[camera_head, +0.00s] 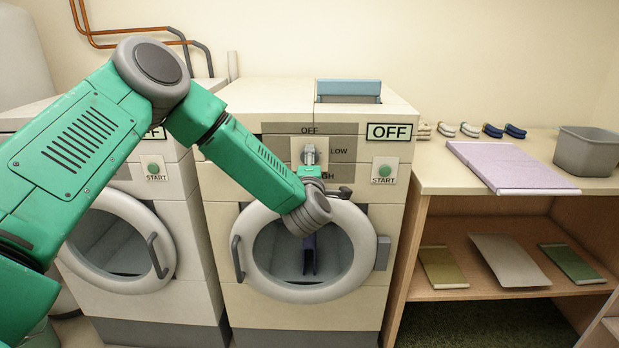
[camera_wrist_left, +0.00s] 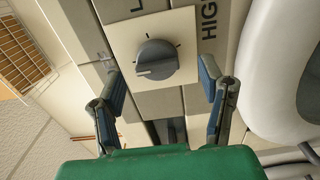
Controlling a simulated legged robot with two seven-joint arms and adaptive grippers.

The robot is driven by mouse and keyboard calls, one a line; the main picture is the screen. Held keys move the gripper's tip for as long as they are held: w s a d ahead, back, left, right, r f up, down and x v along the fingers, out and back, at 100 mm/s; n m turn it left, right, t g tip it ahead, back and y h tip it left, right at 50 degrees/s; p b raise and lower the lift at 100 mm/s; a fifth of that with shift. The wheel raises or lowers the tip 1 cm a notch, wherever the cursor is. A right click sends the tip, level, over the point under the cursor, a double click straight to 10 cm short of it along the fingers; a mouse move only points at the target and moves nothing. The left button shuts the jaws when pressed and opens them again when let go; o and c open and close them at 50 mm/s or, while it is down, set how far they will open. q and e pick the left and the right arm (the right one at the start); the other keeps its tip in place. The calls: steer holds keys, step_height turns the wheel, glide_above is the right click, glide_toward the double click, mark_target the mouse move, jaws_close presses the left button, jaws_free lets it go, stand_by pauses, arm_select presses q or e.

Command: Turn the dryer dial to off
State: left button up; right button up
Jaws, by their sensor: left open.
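The grey dryer dial (camera_head: 309,155) sits on a cream plate on the middle machine's front panel. OFF is printed above it, LOW to its right and HIGH at lower right. In the left wrist view, the dial (camera_wrist_left: 157,62) has a raised ridge with a pale mark near its left end; I cannot tell which end points. My left gripper (camera_wrist_left: 163,82) is open, its blue-padded fingers on either side of the dial's view and apart from it. In the head view, my wrist hides most of the gripper and is just below the dial. My right gripper is out of view.
The dryer's round door (camera_head: 345,290) is below the dial. A START button (camera_head: 385,170) and an OFF sign (camera_head: 389,132) are to its right. Another machine (camera_head: 150,270) stands left. A shelf unit (camera_head: 425,180) with a grey bin (camera_head: 587,155) stands right.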

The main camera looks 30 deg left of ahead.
arm_select(q)
steer(key=v, duration=0.9)
steer(key=shift+s+a+f, duration=0.1)
steer(key=shift+s, duration=0.05)
steer(key=s+d+f+m+g+h, duration=0.1)
steer(key=s+d+f+m+h, duration=0.3)
steer(key=f, duration=0.3)
steer(key=s+d+f+m+g+h, duration=0.25)
steer(key=s+f+m, duration=0.2)
steer(key=f, duration=0.25)
steer(key=s+d+f+m+g+h, duration=0.1)
steer(key=s+d+f+m+h, duration=0.3)
steer(key=f, duration=0.3)
steer(key=s+f+m+g, duration=0.3)
steer(key=s+m, duration=0.1)
steer(key=s, duration=0.4)
steer(key=s+a+f+m+g, duration=0.1)
steer(key=s+f+m+g, duration=0.2)
steer(key=s, duration=0.6)
steer(key=s+a+f+m+g, duration=0.1)
steer(key=s+f+m+g, duration=0.3)
steer(key=s, duration=0.4)
steer(key=shift+s+f+m+y, duration=0.15)
steer(key=shift+s+m+y, duration=0.3)
steer(key=shift+m, duration=0.3)
steer(key=shift+w, duration=0.2)
steer(key=shift+c, duration=0.3)
